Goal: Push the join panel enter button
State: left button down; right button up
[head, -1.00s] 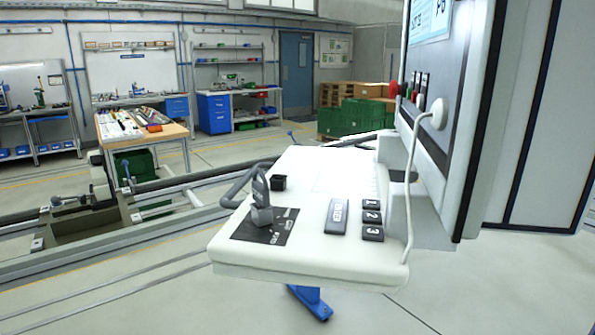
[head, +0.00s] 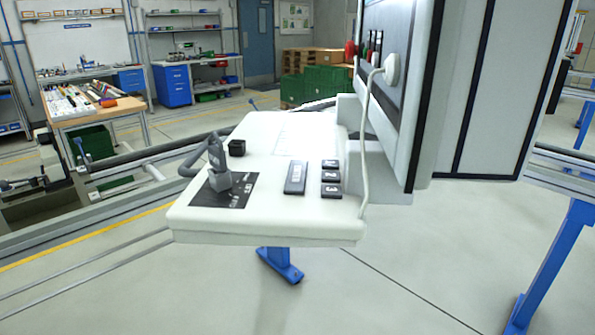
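The join panel (head: 262,226) is a white sloped console in the middle of the head view, seen from its side. A long dark grey button with a pale label (head: 295,178), likely the enter button, lies flat on its top. Three dark number buttons (head: 331,177) sit in a short row just right of it. A grey lever (head: 218,166) on a black plate (head: 224,190) and a small black knob (head: 237,147) are on the panel's left part. Neither of my grippers is in view.
A tall white cabinet (head: 398,130) with red and green buttons and a white cable rises at the panel's right. A blue post (head: 553,262) stands at far right. Rails run along the left. The floor (head: 420,260) in front is clear.

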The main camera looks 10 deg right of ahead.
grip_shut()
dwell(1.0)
